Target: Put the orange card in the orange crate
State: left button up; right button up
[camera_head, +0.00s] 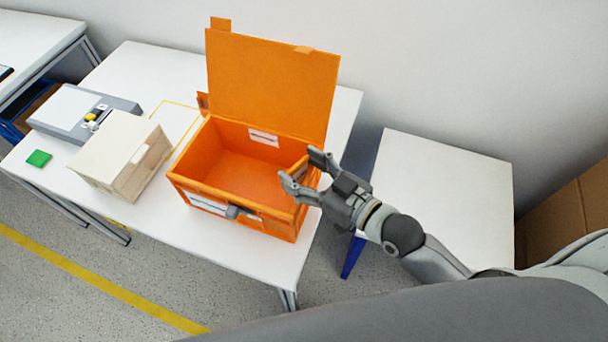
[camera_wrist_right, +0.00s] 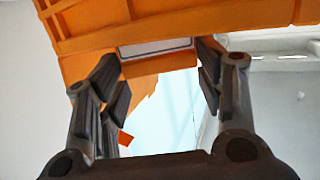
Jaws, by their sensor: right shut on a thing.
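The orange crate (camera_head: 190,180) stands on the white table with its lid (camera_head: 270,85) raised at the back and its inside visible from above. My right gripper (camera_head: 303,170) is at the crate's right side, around rim height, with its fingers spread apart. In the right wrist view a flat orange piece (camera_wrist_right: 160,63), which looks like the orange card, spans the gap between the fingertips; its edges blend with the orange crate behind. In the head view the card cannot be made out clearly between the fingers. My left gripper is out of view.
Left of the crate stand a cream box (camera_head: 120,150), a grey device with a yellow knob (camera_head: 88,116) and a green card (camera_head: 39,158). A bare white table (camera_head: 440,190) stands to the right. A brown cardboard box (camera_head: 565,220) is at the far right.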

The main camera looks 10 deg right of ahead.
jog(key=shift+f, duration=0.5)
jog(key=o, duration=0.8)
jog(key=shift+f, duration=0.15)
jog(key=shift+c, duration=0.2)
jog(key=shift+r, duration=0.4)
jog(key=shift+s+d+r, duration=0.15)
jog(key=shift+s, duration=0.1)
jog(key=b+v, duration=0.1)
jog(key=v, duration=1)
jog(key=shift+r, duration=0.25)
